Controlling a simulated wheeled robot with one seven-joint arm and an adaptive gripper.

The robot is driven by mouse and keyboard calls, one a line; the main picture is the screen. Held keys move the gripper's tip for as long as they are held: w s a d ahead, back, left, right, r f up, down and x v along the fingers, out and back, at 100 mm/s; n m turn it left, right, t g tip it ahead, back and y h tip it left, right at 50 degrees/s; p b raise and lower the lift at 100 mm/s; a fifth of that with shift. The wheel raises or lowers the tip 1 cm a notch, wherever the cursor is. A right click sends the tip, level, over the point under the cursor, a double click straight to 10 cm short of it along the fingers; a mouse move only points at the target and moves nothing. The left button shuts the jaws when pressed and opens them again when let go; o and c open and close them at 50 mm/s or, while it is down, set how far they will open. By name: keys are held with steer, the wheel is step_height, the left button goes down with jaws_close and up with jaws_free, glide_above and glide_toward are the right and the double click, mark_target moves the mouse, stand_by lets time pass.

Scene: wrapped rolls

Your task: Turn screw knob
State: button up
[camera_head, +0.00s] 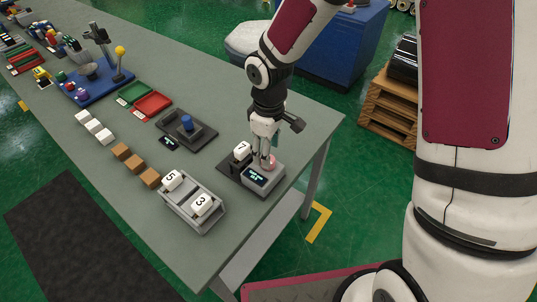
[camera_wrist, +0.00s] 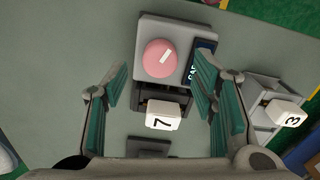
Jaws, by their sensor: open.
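The screw knob (camera_wrist: 161,58) is a round pink knob with a white mark on its top. It sits on a grey device with a small dark display (camera_wrist: 203,62), and in the head view the device (camera_head: 264,177) stands near the table's right end. A white block marked 7 (camera_wrist: 163,115) sits in a dark holder beside the knob. My gripper (camera_wrist: 160,83) is open with its green-padded fingers apart, pointing down at the device. In the head view my gripper (camera_head: 264,157) hides part of the knob (camera_head: 270,161).
A dark pad with a blue knob (camera_head: 187,122) lies farther back. Brown blocks (camera_head: 135,164) and white blocks line the table (camera_head: 225,110). A pallet (camera_head: 392,108) stands off to the right.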

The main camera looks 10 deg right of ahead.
step_height(320, 180, up, 9)
stand_by(0.3)
steer(key=shift+f, duration=0.1)
steer(key=s+d+r+m+t+h, duration=0.1)
steer(key=s+d+r+m, duration=0.25)
steer(key=r, duration=0.25)
steer(key=s+d+r+m+t, duration=0.2)
steer(key=s+d+r, duration=0.1)
steer(key=d+r, duration=0.3)
steer(key=s+d+r+m+t, duration=0.1)
steer(key=s+r+m, duration=0.1)
steer(key=s, duration=0.4)
steer(key=s+d+r+m+t+y, duration=0.1)
steer(key=s+d+r+m, duration=0.1)
steer(key=s+r, duration=0.3)
steer(key=shift+s+m+t, duration=0.3)
steer(key=shift+s+m, duration=0.3)
steer(key=shift+m, duration=0.15)
steer(key=shift+d, duration=0.1)
